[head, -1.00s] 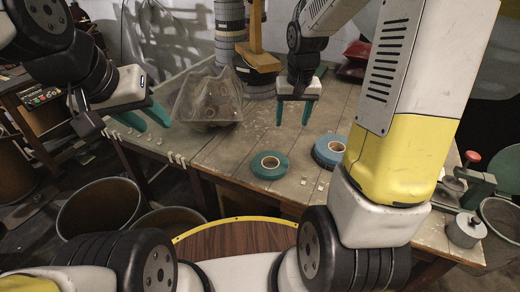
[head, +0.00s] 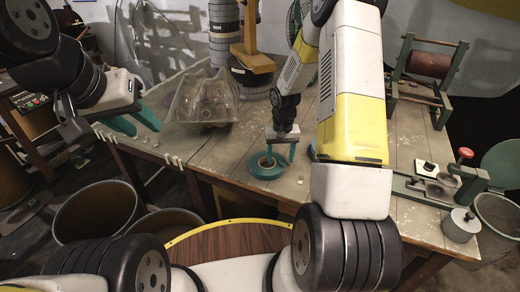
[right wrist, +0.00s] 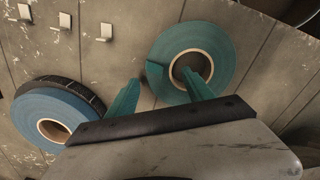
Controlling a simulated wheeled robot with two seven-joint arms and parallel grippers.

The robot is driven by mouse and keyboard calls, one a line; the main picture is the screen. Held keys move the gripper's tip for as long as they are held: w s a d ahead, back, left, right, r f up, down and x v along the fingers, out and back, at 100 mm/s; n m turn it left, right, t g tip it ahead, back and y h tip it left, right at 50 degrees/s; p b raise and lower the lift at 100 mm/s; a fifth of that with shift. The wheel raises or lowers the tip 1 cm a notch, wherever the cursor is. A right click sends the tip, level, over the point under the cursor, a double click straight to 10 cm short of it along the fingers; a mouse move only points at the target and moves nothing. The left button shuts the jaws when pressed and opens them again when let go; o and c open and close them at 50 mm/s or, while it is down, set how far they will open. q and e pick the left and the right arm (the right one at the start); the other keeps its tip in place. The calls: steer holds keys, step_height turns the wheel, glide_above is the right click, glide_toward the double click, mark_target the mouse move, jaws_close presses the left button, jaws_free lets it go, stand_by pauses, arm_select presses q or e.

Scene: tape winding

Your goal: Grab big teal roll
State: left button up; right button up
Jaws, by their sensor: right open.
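The teal roll (head: 262,172) lies flat on the wooden table near its front edge, partly covered by my right gripper (head: 280,157). In the right wrist view the teal roll (right wrist: 219,45) shows its pale core. My right gripper (right wrist: 162,80) is open above it there: one fingertip overlaps the core hole, the other is just outside the roll's left edge. I cannot tell the height gap. My left gripper (head: 146,129) is open and empty at the table's left edge, far from the roll.
A blue roll (right wrist: 32,104) with a dark band lies near the teal one. A clear bag (head: 200,100) sits left on the table. A clamp-like metal device (head: 440,187) stands at the right. Small pale pieces lie along the front edge.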

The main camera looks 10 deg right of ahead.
steer(key=shift+f, duration=0.55)
jaws_close()
steer(key=shift+r, duration=0.1)
